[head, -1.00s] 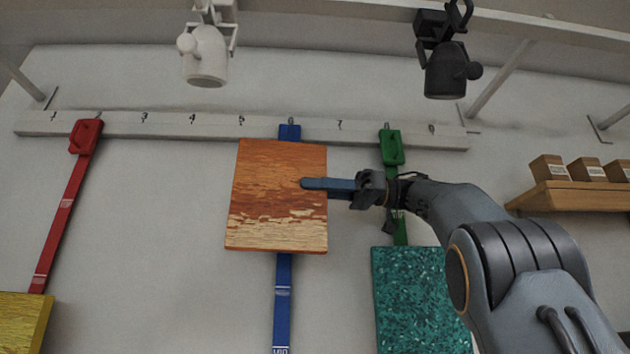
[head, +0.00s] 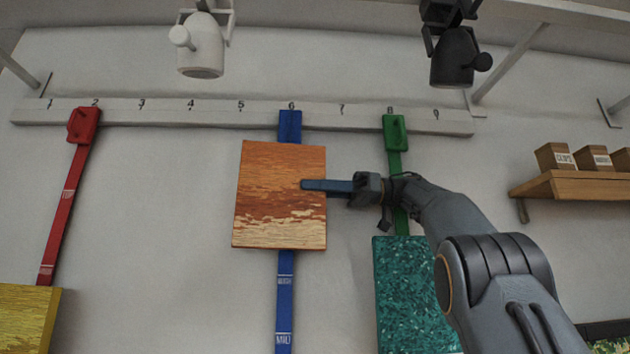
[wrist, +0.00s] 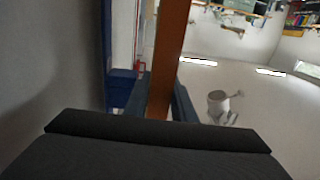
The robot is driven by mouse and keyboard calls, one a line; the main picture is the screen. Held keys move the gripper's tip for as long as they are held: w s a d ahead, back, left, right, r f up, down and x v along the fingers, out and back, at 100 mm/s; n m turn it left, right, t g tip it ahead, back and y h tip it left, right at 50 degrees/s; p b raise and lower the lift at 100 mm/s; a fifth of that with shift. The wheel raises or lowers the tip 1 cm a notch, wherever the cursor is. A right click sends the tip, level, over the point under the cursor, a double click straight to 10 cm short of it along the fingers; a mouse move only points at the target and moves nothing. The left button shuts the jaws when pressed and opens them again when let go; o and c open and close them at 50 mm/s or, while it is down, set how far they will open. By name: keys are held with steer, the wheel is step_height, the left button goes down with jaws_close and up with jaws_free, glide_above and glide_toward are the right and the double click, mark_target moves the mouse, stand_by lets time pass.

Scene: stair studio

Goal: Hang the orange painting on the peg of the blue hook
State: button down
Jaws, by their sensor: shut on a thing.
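The orange painting (head: 279,195) is held upright in front of the blue strap, covering the middle of it. My gripper (head: 312,185) is shut on its right edge. In the wrist view the painting (wrist: 170,55) shows edge-on between the fingers. The blue hook (head: 290,126) hangs from the rail at number 6; its upper part shows just above the painting's top edge. Its peg is hidden behind the painting. In the wrist view a blue block (wrist: 122,88) shows left of the painting, with a gap between them higher up.
A white numbered rail (head: 170,120) crosses the wall. A red hook (head: 83,125) is at left, a green hook (head: 395,130) at right, above a teal painting (head: 415,295). A yellow painting (head: 28,315) is at lower left. A wooden shelf (head: 575,185) with boxes is at right. Lamps hang above.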

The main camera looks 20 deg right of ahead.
steer(key=shift+w+d+p, duration=0.2)
steer(key=shift+w+p, duration=0.8)
steer(key=shift+w, duration=0.1)
steer(key=shift+f+b, duration=0.55)
steer(key=shift+f, duration=0.35)
steer(key=c, duration=1.4)
jaws_free()
